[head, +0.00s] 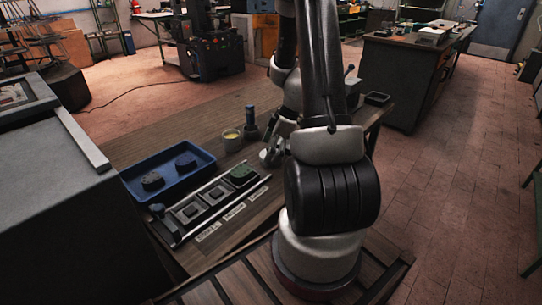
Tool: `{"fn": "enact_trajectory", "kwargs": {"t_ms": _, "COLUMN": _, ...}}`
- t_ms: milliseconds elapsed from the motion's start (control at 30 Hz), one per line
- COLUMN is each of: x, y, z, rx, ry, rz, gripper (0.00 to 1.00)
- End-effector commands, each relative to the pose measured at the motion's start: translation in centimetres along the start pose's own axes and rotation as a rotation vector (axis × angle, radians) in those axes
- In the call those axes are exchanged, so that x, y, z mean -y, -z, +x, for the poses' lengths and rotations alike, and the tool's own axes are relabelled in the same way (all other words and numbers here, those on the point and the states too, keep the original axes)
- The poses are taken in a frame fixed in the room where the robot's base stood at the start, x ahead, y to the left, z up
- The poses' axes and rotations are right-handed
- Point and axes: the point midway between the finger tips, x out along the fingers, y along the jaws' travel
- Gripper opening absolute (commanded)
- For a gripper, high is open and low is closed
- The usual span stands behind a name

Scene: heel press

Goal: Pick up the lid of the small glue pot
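A small pale pot (232,139) with yellow contents, which looks like the glue pot, stands open on the bench. I cannot make out its lid; it may be hidden behind my arm. My gripper (267,157) is low over the bench, just right of the pot and apart from it. It is partly covered by my arm, and I cannot tell whether its fingers are open or shut, or whether they hold anything. A dark upright object with a blue top (251,122) stands just behind the pot and gripper.
A blue tray (133,175) holds two dark pieces, left of the pot. In front lies a labelled rail fixture (188,231) with square seats and a green piece (242,174). A small black tray (377,98) sits at the bench's far right. A grey machine (60,200) borders the left.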

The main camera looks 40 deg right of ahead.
Motion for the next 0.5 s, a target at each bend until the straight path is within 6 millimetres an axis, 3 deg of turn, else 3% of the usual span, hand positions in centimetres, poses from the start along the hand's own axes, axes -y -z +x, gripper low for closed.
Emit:
{"fn": "enact_trajectory", "kwargs": {"t_ms": 33, "x": 0.0, "y": 0.0, "z": -0.01, "rx": 0.0, "ry": 0.0, "rz": 0.0, "gripper": 0.8}}
{"fn": "enact_trajectory", "kwargs": {"t_ms": 167, "x": 0.0, "y": 0.0, "z": -0.02, "rx": 0.0, "ry": 0.0, "rz": 0.0, "gripper": 0.57}}
{"fn": "enact_trajectory", "kwargs": {"t_ms": 500, "x": -0.01, "y": 0.03, "z": -0.11, "rx": 0.0, "ry": 0.0, "rz": 0.0, "gripper": 0.57}}
